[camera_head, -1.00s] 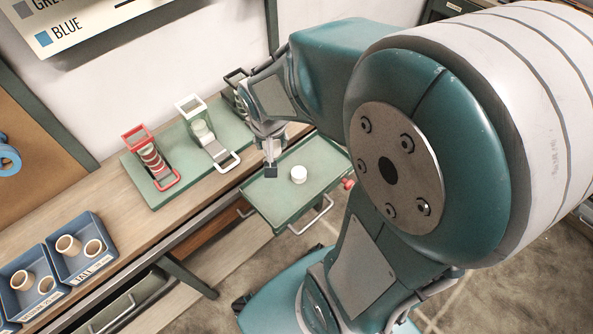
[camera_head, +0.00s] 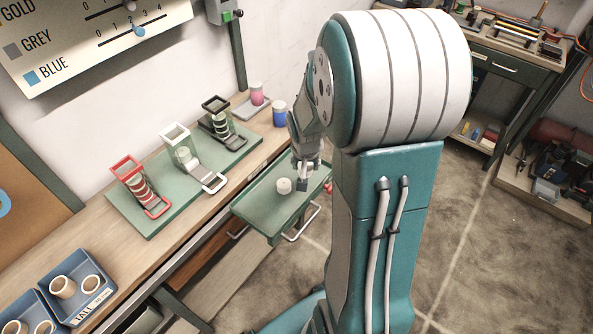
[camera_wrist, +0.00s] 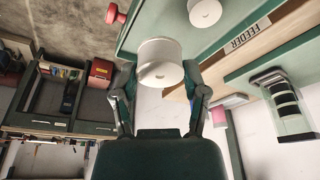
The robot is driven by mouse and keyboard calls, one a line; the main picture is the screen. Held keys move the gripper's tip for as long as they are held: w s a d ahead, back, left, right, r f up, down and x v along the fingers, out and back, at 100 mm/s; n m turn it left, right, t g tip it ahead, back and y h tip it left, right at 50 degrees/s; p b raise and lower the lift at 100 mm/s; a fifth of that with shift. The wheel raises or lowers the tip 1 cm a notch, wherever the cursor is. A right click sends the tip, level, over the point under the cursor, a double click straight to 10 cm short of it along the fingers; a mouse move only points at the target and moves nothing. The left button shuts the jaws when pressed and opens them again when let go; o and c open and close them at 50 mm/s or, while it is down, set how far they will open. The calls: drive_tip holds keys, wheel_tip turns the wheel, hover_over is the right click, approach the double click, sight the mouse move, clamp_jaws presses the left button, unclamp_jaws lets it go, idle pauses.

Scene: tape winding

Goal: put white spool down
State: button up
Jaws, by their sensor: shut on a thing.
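My gripper (camera_wrist: 162,95) is shut on a white spool (camera_wrist: 160,62), its two fingers on either side of it in the wrist view. A second white spool (camera_head: 284,185) rests on the green tray (camera_head: 262,213), and it also shows in the wrist view (camera_wrist: 205,11). In the head view my gripper (camera_head: 302,184) is just right of that second spool, over the tray's right part. The held spool cannot be made out clearly there. In the wrist view it appears apart from the second spool; whether it touches the tray cannot be told.
A green board (camera_head: 149,221) on the bench carries a red holder (camera_head: 128,172), a white holder (camera_head: 174,136) and a black holder (camera_head: 217,106). Pink (camera_head: 257,95) and blue (camera_head: 280,116) containers stand behind. Blue bins (camera_head: 92,303) hold tan rolls at the lower left. The tray's front left is clear.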

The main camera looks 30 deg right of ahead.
hover_over(297, 176)
wheel_tip(297, 176, down, 7)
drive_tip(key=shift+r, duration=0.1)
drive_tip(key=shift+f, duration=1.5)
drive_tip(key=shift+f, duration=0.1)
drive_tip(key=o, duration=0.8)
drive_tip(key=shift+o, duration=0.2)
